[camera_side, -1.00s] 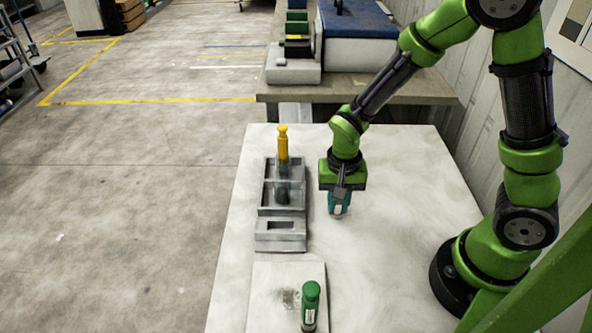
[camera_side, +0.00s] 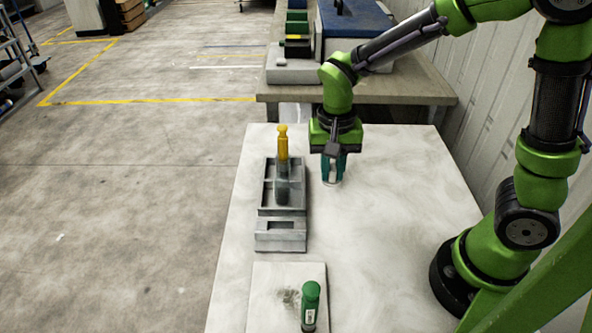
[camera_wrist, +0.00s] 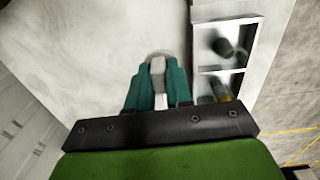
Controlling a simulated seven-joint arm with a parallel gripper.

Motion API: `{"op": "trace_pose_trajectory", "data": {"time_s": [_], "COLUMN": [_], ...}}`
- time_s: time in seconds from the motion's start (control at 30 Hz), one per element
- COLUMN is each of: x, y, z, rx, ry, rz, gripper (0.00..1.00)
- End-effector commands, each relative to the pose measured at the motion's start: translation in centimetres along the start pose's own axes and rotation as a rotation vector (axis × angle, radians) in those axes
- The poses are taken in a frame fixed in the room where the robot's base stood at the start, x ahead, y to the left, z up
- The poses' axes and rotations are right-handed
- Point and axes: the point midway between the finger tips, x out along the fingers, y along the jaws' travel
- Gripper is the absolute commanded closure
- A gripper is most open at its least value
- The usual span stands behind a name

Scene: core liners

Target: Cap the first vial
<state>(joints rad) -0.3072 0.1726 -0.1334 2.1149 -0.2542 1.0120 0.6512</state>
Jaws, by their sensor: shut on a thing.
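My gripper (camera_side: 332,180) hangs over the white table, just right of the grey rack (camera_side: 265,200). Its teal fingers are shut on a small whitish piece (camera_wrist: 158,75), perhaps a cap, with a pale round edge showing beyond the fingertips. In the rack, a yellow-topped vial (camera_side: 282,145) stands in the far compartment; its top also shows in the wrist view (camera_wrist: 221,90). A dark grey vial (camera_wrist: 224,47) is in the near compartment, with no coloured top visible.
A grey block with a dark slot (camera_side: 282,236) adjoins the rack's near end. The table (camera_side: 400,220) right of my gripper is clear. A bench with boxes (camera_side: 390,85) stands behind.

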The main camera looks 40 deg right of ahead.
Motion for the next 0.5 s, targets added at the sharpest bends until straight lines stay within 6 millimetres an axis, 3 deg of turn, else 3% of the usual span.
{"op": "trace_pose_trajectory", "data": {"time_s": [0.1,0.3,0.5], "x": [-0.8,-2.7,-4.4], "y": [-3.6,-8.6,-10.5], "z": [-1.1,-2.4,-2.8], "rx": [-0.012,-0.004,0.021], "ry": [0.007,0.012,0.007], "rz": [0.005,0.007,0.001], "gripper": [1.00,1.00,1.00]}}
